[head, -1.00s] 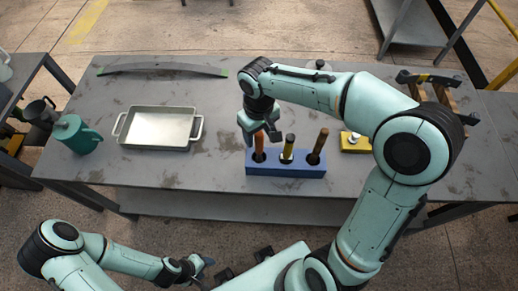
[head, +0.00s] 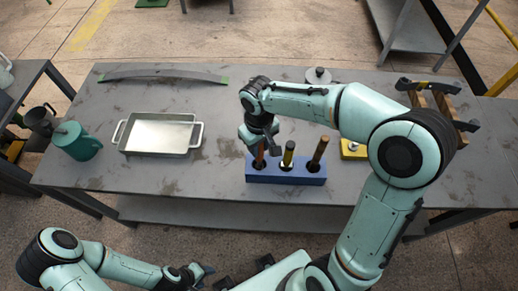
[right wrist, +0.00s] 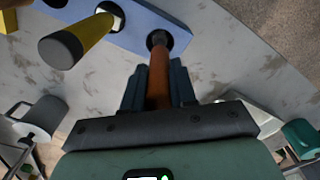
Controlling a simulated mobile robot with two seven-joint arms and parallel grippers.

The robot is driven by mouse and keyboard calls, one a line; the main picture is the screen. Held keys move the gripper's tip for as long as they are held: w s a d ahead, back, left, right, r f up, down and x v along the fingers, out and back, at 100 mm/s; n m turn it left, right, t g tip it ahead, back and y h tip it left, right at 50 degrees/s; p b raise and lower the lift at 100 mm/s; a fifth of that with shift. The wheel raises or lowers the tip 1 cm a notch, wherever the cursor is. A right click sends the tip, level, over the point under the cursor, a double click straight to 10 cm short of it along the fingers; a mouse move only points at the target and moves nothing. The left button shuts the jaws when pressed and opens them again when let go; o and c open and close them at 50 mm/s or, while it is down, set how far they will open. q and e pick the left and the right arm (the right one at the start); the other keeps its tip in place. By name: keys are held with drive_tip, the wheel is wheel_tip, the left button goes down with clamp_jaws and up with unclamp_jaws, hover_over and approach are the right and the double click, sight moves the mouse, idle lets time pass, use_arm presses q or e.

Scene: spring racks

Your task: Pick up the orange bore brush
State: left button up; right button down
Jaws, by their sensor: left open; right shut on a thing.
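The orange bore brush (right wrist: 157,85) stands in the left hole of the blue rack (head: 284,178), its lower end hidden in the hole. In the head view its handle (head: 260,157) shows just under my right gripper (head: 259,141). In the right wrist view my right gripper (right wrist: 158,88) is shut on the handle, with a dark finger on each side. My left gripper (head: 201,274) is open and empty, low in the head view, in front of the table and away from the rack.
A yellow-handled tool (head: 288,153) and a brown-handled tool (head: 318,153) stand in the rack's other holes. A yellow block (head: 352,150) sits right of the rack. The table between tray and rack is clear.

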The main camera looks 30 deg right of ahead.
use_arm(q)
drive_tip(key=w+r+p, duration=0.3)
drive_tip(key=r, duration=0.1)
drive_tip(key=shift+w, duration=0.3)
use_arm(e)
wheel_tip(320, 180, up, 20)
use_arm(q)
drive_tip(key=shift+s, duration=0.1)
use_arm(e)
drive_tip(key=shift+f, duration=0.1)
